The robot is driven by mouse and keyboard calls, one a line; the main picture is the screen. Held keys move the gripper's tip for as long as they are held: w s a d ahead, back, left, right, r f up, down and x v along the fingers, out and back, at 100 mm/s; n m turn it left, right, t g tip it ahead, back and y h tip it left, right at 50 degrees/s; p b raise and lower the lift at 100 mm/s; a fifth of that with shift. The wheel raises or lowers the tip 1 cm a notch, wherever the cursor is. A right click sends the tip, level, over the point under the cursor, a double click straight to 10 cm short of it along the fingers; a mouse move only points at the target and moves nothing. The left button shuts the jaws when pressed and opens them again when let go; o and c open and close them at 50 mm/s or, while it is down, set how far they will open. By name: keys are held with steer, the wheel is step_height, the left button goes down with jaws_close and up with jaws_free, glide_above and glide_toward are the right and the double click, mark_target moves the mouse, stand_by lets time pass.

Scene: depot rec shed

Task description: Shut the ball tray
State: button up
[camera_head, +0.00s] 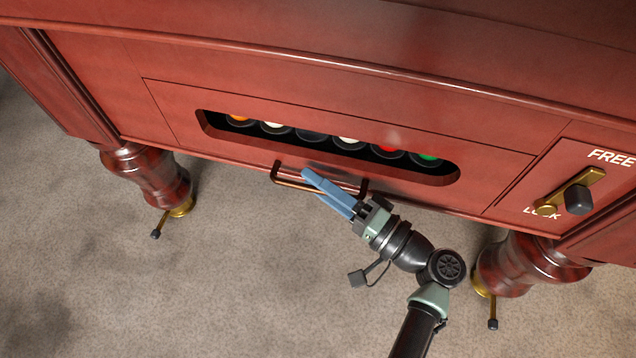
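The ball tray (185,103) is a red wooden front panel in the side of a pool table. A long rounded slot in it shows several balls, among them an orange ball (239,118), a red ball (388,151) and a green ball (428,158). A copper-coloured bar handle (278,181) sits below the slot. My gripper (306,181) has two blue fingers, close together, overlapping the handle from the front. Whether they grip the bar or only lie in front of it cannot be told. The panel looks about level with the surrounding wood; any small gap is unclear.
A brass latch (595,176) with a black knob (578,200) is at the right, between the words FREE and LOCK. Turned wooden legs stand at left (150,180) and right (525,262). The carpet (230,290) in front is clear.

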steer(key=shift+s, duration=0.1)
steer(key=p+v, duration=0.3)
steer(key=v, duration=0.9)
steer(key=shift+s+d+p, duration=0.25)
steer(key=shift+d+p, duration=0.05)
steer(key=shift+p, duration=0.1)
